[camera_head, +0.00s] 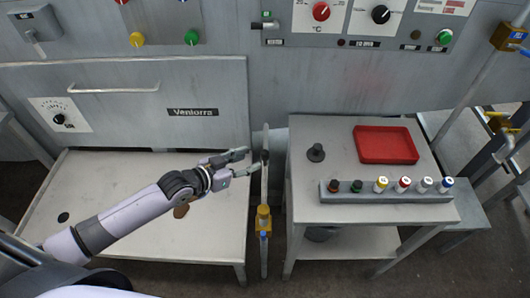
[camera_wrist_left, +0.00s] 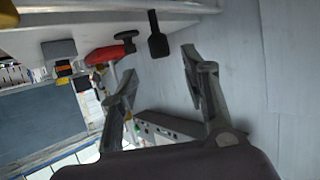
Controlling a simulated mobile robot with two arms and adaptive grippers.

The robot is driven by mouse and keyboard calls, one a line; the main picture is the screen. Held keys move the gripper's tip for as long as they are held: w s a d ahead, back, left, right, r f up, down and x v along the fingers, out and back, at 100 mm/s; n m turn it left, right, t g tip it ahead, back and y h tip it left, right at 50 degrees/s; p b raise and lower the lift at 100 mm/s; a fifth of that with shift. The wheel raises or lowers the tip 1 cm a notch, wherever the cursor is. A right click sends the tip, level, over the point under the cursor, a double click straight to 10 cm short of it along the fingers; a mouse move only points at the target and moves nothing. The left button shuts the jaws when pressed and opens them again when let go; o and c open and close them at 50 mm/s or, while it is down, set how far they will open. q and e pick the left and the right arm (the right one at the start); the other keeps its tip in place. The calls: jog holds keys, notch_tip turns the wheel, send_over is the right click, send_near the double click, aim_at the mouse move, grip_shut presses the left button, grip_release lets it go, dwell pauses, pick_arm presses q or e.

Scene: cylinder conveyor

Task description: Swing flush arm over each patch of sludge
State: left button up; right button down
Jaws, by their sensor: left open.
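A brown patch (camera_head: 181,211), which looks like sludge, lies on the pale left table (camera_head: 110,200), partly behind my left arm. A thin upright pipe (camera_head: 265,180) with a yellow and blue fitting (camera_head: 263,222) stands between the two tables; I cannot tell whether it is the flush arm. My left gripper (camera_head: 246,163) is open and empty above the right end of the left table, just left of the pipe. In the left wrist view its two fingers (camera_wrist_left: 158,95) are spread with nothing between them. My right gripper is not in view.
A dark round spot (camera_head: 63,217) lies at the left of the left table. The right table carries a red tray (camera_head: 386,158), a black knob (camera_head: 316,153) and a rack (camera_head: 335,197) of several capped vials. A grey panel wall (camera_head: 330,90) stands behind.

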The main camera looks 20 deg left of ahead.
aim_at(262, 155)
pick_arm(q)
jog(key=x, duration=0.8)
jog(key=shift+w+d+f, duration=0.1)
jog(key=shift+c, duration=0.6)
grip_shut()
